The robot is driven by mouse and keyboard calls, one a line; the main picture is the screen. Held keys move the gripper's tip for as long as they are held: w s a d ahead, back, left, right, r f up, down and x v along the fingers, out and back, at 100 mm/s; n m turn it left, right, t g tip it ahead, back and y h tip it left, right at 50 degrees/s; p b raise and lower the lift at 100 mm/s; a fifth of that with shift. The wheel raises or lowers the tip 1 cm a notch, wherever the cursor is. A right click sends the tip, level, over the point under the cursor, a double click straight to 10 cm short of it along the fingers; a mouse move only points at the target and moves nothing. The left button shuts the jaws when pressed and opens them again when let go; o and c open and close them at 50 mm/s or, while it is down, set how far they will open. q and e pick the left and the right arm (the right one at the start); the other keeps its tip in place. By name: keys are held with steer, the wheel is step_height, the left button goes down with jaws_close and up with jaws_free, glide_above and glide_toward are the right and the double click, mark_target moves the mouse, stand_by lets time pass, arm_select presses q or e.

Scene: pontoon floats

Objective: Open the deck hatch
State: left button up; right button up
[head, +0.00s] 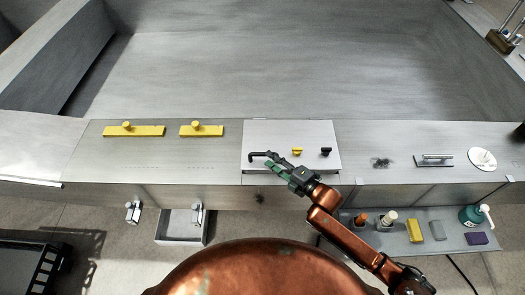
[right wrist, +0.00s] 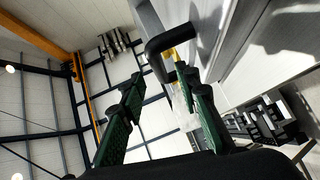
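The deck hatch (head: 310,137) is a pale square panel, lying closed and flat in the deck. A black bent handle (head: 259,154) sits near its left front edge. My right gripper (head: 277,163) is over the hatch's front edge, at the handle's right. In the right wrist view its green fingers (right wrist: 160,78) are apart with nothing between them. The handle (right wrist: 172,42) shows just beyond the fingertips; whether they touch is unclear. My left gripper is not in view.
Two yellow bars with knobs (head: 135,130) lie on the deck to the left. A metal handle (head: 433,159) and a white disc (head: 482,159) are at the right. A lower shelf (head: 455,241) holds bottles and blocks. The deck behind the hatch is clear.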

mark_target(263, 155)
steer(key=p+x, duration=0.1)
steer(key=x, duration=0.3)
steer(key=shift+w+d+r, duration=0.1)
steer(key=shift+w, duration=0.25)
steer(key=shift+a, duration=0.35)
jaws_close()
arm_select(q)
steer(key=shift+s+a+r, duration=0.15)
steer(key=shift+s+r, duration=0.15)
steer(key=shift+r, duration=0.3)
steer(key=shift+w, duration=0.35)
